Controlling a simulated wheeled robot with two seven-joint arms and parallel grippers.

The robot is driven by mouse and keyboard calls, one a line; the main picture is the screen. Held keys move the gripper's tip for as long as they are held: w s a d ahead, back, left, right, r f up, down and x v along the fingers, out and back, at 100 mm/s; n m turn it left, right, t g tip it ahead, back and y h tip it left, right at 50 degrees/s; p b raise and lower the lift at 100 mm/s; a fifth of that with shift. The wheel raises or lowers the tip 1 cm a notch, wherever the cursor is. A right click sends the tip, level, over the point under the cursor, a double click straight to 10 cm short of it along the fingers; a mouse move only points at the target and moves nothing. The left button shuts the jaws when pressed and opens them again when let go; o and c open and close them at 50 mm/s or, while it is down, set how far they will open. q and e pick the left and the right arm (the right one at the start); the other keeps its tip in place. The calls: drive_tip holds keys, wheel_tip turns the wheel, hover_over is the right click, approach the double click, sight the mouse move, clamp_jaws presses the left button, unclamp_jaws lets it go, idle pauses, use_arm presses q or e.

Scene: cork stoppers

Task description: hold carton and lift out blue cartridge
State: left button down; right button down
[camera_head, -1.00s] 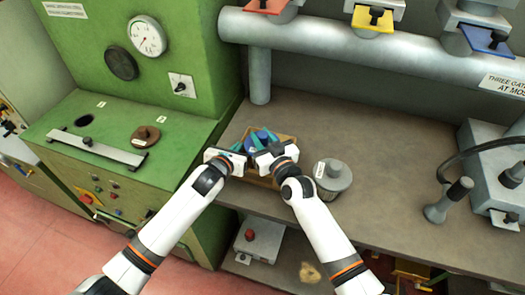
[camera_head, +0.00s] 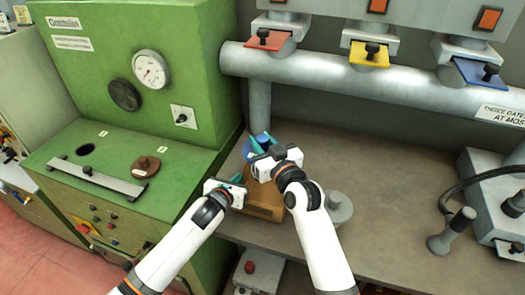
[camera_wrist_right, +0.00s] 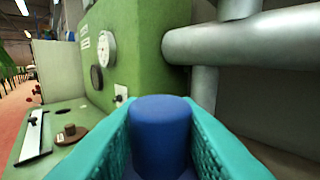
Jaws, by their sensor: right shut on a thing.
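The blue cartridge (camera_head: 256,146) is between the teal fingers of my right gripper (camera_head: 262,148). In the right wrist view the cartridge (camera_wrist_right: 160,125) stands upright with a finger against each side. It appears raised above the brown carton (camera_head: 264,203) on the grey bench. My left gripper (camera_head: 238,178) is at the carton's upper left side with its teal fingers at the rim. Whether those fingers are closed on the carton wall cannot be made out. The right gripper and arm hide part of the carton and its inside.
A grey lidded container (camera_head: 338,207) stands right of the carton, partly behind my right arm. The green cabinet (camera_head: 180,160) borders the bench on the left. A thick grey pipe (camera_head: 330,72) runs above the back.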

use_arm(q)
drive_tip(key=c, duration=1.6)
unclamp_jaws()
drive_tip(key=shift+o, duration=0.2)
drive_tip(key=v, duration=1.2)
